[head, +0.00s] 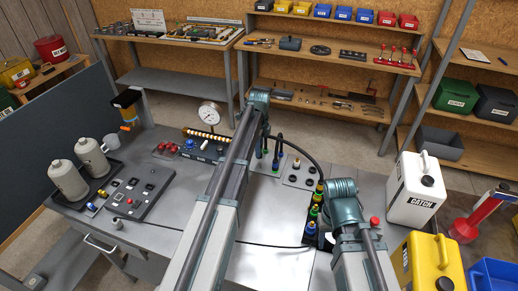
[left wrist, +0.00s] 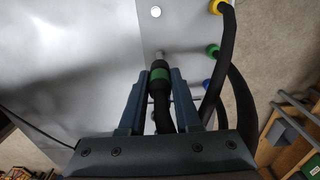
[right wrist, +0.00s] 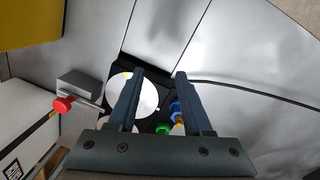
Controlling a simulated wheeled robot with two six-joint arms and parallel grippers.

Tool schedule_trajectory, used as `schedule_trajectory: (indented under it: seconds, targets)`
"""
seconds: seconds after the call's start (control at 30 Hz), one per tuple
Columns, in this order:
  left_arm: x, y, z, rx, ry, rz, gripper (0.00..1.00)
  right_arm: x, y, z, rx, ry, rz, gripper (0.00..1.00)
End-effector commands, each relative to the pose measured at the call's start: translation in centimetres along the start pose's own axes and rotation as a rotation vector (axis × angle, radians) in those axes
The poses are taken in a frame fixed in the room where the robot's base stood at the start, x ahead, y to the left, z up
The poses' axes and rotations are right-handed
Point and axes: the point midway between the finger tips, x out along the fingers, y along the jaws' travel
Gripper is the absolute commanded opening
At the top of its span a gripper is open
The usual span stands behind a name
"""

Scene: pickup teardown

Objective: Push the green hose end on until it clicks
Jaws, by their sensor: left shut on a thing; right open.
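My left gripper (left wrist: 160,72) is shut on the green hose end (left wrist: 160,79), a black sleeve with a green band. Its black hose runs back between the fingers. In the left wrist view the hose end points at a small pale metal stub (left wrist: 163,54) on a light plate (left wrist: 180,30). They look lined up and close; I cannot tell how far the end is on. In the head view my left arm hides much of this spot. My right gripper (right wrist: 158,75) is open and empty, above a black holder with a white disc (right wrist: 132,93).
Yellow, green and blue hose fittings (left wrist: 213,50) stand along the plate's edge in the left wrist view. A black rack of coloured fittings (head: 312,215) stands near my right gripper. A red knob (right wrist: 63,104) and a white CATCH canister (head: 414,190) are nearby. A pressure gauge (head: 209,114) stands behind.

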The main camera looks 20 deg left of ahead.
Motion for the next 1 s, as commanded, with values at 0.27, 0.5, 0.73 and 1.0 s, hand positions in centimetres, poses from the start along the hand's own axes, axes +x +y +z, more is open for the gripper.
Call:
schedule_trajectory:
  seconds: [0.27, 0.5, 0.73, 1.0]
  targets:
    - [-2.1, 2.9, -6.2, 0.1, 0.0, 0.0, 0.0, -2.0, 0.2, 0.1, 0.002, 0.0, 0.0, 0.5]
    - [-4.6, 7.7, -14.3, 0.25, 0.0, 0.0, 0.0, -4.5, 0.4, 0.3, 0.005, 0.0, -0.001, 0.5]
    - [-6.9, 13.1, -21.1, 0.397, 0.0, 0.0, 0.0, -6.8, 0.6, 0.4, 0.009, 0.0, -0.002, 0.5]
    - [-8.3, 17.2, -25.2, 0.502, 0.0, 0.0, 0.0, -8.2, 0.8, 0.5, 0.011, 0.0, -0.003, 0.5]
